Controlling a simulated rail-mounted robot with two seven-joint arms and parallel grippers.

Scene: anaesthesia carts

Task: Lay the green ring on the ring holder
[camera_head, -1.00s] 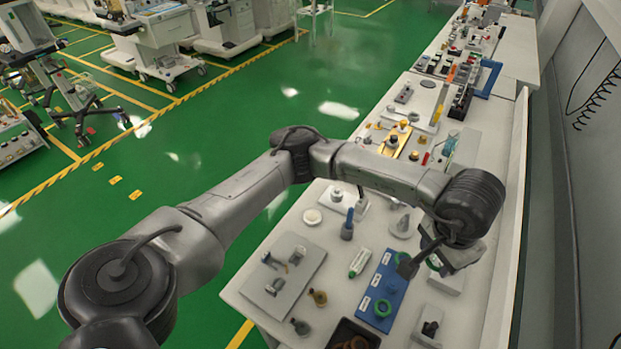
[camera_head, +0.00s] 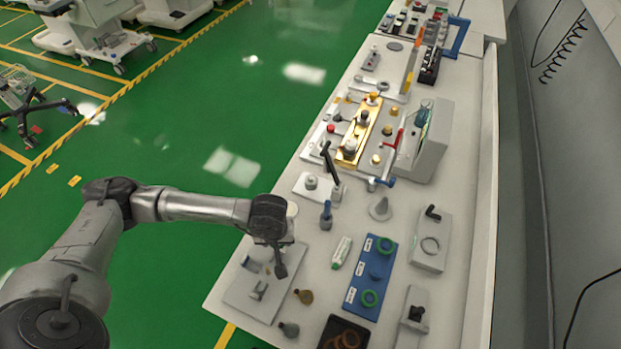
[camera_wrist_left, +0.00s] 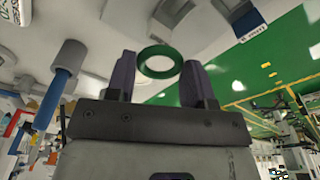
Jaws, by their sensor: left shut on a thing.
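My left gripper (camera_head: 280,268) hangs over the grey plate at the near left of the bench. In the left wrist view its two dark fingers (camera_wrist_left: 160,80) are shut on a green ring (camera_wrist_left: 160,62), held between the tips. The ring in the grip cannot be made out in the head view. A blue board (camera_head: 355,283) with several white labels lies to the right of the gripper. I cannot tell for sure which fixture is the ring holder. My right gripper is not in view.
The grey plate (camera_head: 240,293) holds small metal fittings. A blue-handled tool (camera_head: 326,215), a white-and-green tube (camera_head: 341,252) and a grey cone (camera_head: 380,208) stand or lie nearby. A dark tray (camera_head: 330,335) is at the near edge. Green floor lies left.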

